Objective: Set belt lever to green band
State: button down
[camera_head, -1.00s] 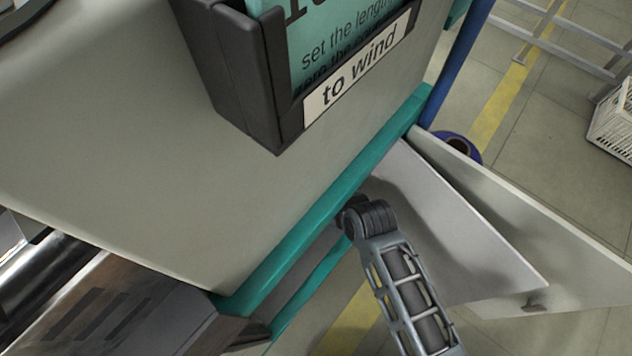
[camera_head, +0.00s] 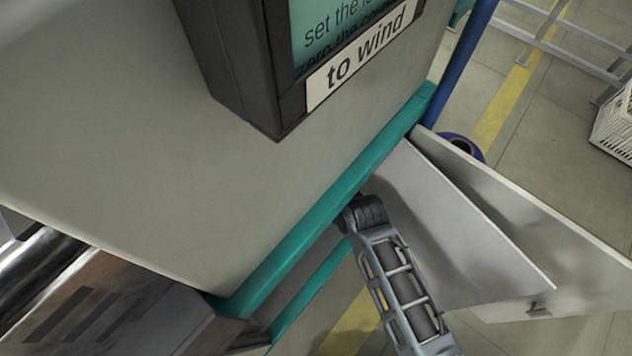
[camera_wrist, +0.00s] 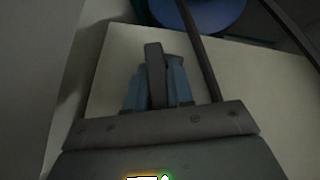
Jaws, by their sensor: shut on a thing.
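My gripper (camera_wrist: 157,88) shows in the wrist view, its two bluish fingers close on either side of a narrow upright grey bar (camera_wrist: 154,62). The bar looks like the belt lever, and the gripper is shut on it. A pale panel lies behind them. No green band can be made out in this dim view. In the head view my gripper and the lever are hidden; my arm reaches in below the bench's teal edge (camera_head: 330,204).
A dark holder with a "to wind" label (camera_head: 358,58) stands on the grey bench top (camera_head: 180,150). Open pale panels (camera_head: 450,220) flank my arm at the right. A thin dark rod (camera_wrist: 198,50) runs beside my fingers, near a blue round part (camera_wrist: 205,12).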

jog(key=shift+m+g+y+p, duration=0.3)
jog(key=shift+m+g+p, duration=0.1)
jog(key=shift+g, duration=0.2)
jog(key=shift+s+m+g+y, duration=0.1)
jog(key=shift+m+g+y, duration=0.45)
jog(key=shift+g, duration=0.25)
jog(key=c, duration=1.1)
grip_release()
jog(key=p+v, duration=0.2)
jog(key=v, duration=0.5)
jog(key=shift+d+r, duration=0.1)
jog(key=shift+d, duration=0.05)
